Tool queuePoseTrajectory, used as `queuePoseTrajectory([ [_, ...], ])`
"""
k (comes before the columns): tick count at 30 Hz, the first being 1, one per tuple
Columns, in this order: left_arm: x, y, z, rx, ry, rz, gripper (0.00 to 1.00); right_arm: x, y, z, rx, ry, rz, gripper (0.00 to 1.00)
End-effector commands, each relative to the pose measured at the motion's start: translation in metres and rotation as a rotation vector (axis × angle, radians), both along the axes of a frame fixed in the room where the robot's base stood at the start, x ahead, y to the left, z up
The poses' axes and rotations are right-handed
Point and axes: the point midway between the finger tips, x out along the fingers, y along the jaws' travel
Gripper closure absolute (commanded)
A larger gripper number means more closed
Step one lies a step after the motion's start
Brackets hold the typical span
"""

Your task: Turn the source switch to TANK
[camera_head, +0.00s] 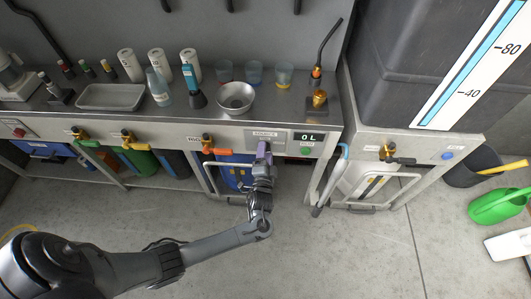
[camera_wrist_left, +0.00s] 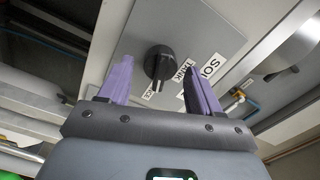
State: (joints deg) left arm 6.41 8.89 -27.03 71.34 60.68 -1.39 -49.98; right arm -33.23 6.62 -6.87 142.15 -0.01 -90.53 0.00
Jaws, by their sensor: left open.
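The source switch is a round black knob (camera_wrist_left: 159,62) on a grey panel, seen in the left wrist view. A large label, partly covered by my right-hand finger, begins with SO. A smaller label beside the knob seems to read TANK; another lies below the knob, and its text is hard to read. I cannot tell surely which label the knob points to. My left gripper (camera_wrist_left: 157,70) is open, its purple fingers on either side of the knob, with gaps showing. In the head view my left gripper (camera_head: 264,149) is at the source panel (camera_head: 264,134) and hides the knob.
A display reading 0 L (camera_head: 308,136) and a green button (camera_head: 305,151) sit right of the panel. A metal bowl (camera_head: 236,97) stands on the bench above. A hose nozzle (camera_head: 318,209) hangs to the right.

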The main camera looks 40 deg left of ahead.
Motion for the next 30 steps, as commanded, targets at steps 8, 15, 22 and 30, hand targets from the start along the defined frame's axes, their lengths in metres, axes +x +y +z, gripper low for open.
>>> queuePoseTrajectory([
  [8, 0.0105, 0.0077, -0.0002, 0.0, 0.001, 0.0, 0.36, -0.0001, -0.0009, -0.0053, -0.004, 0.0, 0.002, 0.44],
  [15, 0.0104, 0.0077, 0.0, 0.0, 0.001, 0.0, 0.38, -0.0003, -0.0019, -0.0053, -0.008, 0.001, 0.006, 0.44],
  [22, 0.0102, 0.0077, -0.0002, 0.0, 0.001, 0.0, 0.73, -0.0003, -0.0018, -0.0054, -0.008, 0.001, 0.006, 0.44],
  [30, 0.0102, 0.0076, -0.0002, -0.004, -0.002, 0.0, 0.9, -0.0003, -0.0012, -0.0051, -0.006, 0.001, 0.003, 0.44],
])
